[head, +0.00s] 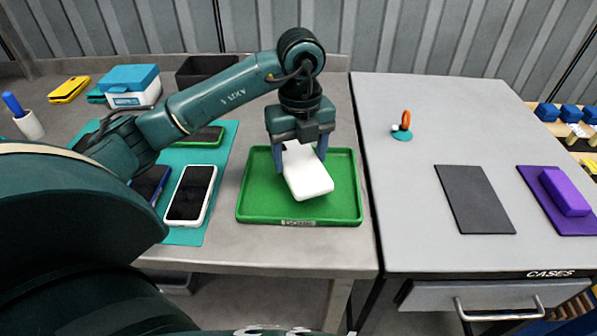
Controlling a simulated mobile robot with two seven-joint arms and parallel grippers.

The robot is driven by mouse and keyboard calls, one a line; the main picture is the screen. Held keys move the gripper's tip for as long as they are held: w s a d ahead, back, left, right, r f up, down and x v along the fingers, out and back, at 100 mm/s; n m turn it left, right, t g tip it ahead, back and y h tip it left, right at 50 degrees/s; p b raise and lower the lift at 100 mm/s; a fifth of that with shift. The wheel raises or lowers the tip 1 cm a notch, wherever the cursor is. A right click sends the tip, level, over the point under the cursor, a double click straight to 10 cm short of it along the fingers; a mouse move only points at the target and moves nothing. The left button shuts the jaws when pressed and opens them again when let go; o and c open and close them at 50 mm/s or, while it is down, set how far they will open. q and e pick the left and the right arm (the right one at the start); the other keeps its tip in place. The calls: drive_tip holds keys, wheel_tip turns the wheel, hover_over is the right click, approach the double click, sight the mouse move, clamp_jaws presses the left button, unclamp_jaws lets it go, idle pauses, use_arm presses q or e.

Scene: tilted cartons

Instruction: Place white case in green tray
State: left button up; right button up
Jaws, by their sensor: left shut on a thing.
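The white case (308,178) is a small rounded white block, tilted, with its near end toward me. My left gripper (303,165) is shut on it from above, with a finger on either side. The case is over the middle of the green tray (260,205); I cannot tell whether it touches the tray floor. The tray is shallow and rimmed, and lies near the front edge of the grey table, with nothing else seen in it. The upper end of the case is hidden by the gripper. My right gripper is not in view.
A teal mat (184,235) left of the tray holds a white-framed phone (191,194), a blue phone (150,184) and a green phone (203,137). A black bin (206,70) and a blue-lidded box (131,83) stand behind. The right table holds a purple case (564,191) and a dark mat (474,199).

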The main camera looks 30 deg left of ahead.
sight(299, 160)
use_arm(q)
wheel_tip(299, 160, down, 4)
drive_tip(key=shift+f, duration=0.1)
drive_tip(key=o, duration=0.6)
drive_tip(key=shift+f, duration=0.2)
drive_tip(key=o, duration=0.4)
drive_tip(key=shift+o, duration=0.2)
drive_tip(key=shift+r, duration=0.15)
